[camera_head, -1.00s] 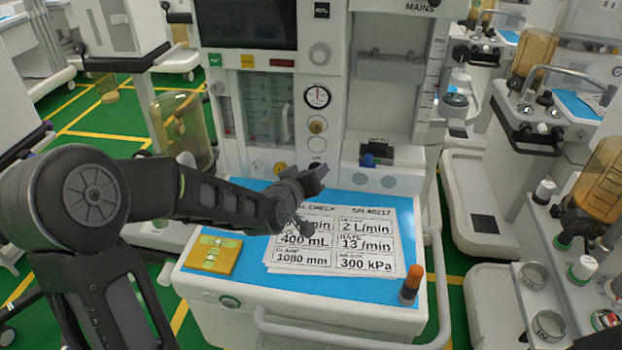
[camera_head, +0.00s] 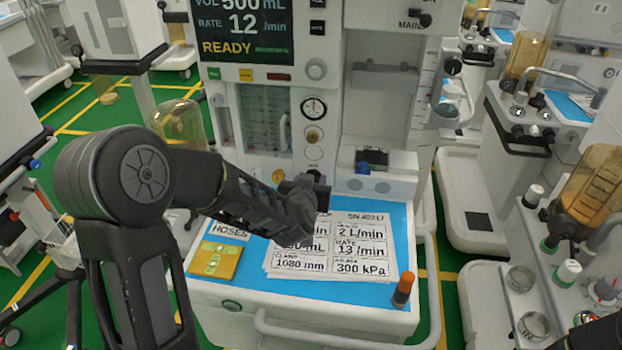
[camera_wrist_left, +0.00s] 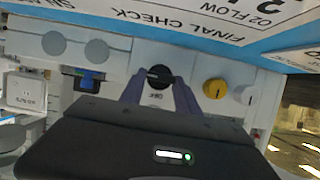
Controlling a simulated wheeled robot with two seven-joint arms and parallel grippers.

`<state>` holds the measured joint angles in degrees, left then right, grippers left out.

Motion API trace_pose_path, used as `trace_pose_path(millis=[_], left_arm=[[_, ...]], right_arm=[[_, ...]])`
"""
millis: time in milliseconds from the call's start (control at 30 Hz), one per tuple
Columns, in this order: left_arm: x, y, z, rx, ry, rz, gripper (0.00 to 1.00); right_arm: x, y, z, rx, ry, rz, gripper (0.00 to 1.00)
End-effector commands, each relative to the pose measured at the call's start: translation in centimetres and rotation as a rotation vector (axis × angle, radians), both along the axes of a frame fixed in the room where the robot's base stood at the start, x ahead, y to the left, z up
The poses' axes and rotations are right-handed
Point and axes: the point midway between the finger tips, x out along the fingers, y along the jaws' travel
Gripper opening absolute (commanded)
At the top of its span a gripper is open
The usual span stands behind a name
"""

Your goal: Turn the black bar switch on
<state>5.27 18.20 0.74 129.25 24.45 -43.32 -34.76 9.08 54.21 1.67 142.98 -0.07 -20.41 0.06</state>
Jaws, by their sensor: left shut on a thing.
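The black bar switch (camera_wrist_left: 157,76) is a round black knob with a raised bar, on the white front panel of the machine. It shows in the left wrist view between the two fingers of my left gripper (camera_wrist_left: 160,88), which is shut on it. In the head view my left gripper (camera_head: 306,186) reaches the panel just above the blue worktop, and its body largely hides the switch. The machine's screen (camera_head: 243,30) is lit and reads READY.
A yellow knob (camera_wrist_left: 215,89) and a pale knob (camera_wrist_left: 246,95) sit beside the switch. Printed cards (camera_head: 340,262) lie on the blue worktop (camera_head: 300,287) under my forearm, with a yellow box (camera_head: 215,260) and an orange-topped bottle (camera_head: 403,290). Another machine stands at the right.

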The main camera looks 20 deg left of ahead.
Motion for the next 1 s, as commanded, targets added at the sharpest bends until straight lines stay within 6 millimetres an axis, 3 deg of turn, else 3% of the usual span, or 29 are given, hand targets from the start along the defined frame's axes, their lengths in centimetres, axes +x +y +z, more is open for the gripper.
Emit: trace_pose_path(millis=[200, 233, 500, 833, 1000], left_arm=[[0.0, 0.0, 0.0, 0.002, 0.0, -0.001, 0.0], [0.0, 0.0, 0.0, 0.002, 0.0, -0.001, 0.39], [0.0, 0.0, 0.0, 0.001, 0.0, -0.001, 0.6], [-0.3, -0.1, 0.2, 0.0, -0.002, -0.001, 0.6], [-2.1, -0.6, 1.0, 0.0, -0.002, -0.002, 0.6]], right_arm=[[0.0, 0.0, 0.0, 0.0, 0.0, 0.0, 0.36], [0.0, 0.0, 0.0, 0.0, 0.0, 0.0, 0.36], [0.0, 0.0, 0.0, 0.0, 0.0, 0.0, 0.36], [0.0, 0.0, -0.1, 0.0, 0.0, 0.0, 0.36], [0.0, 0.0, -0.2, 0.0, 0.0, 0.0, 0.36]])
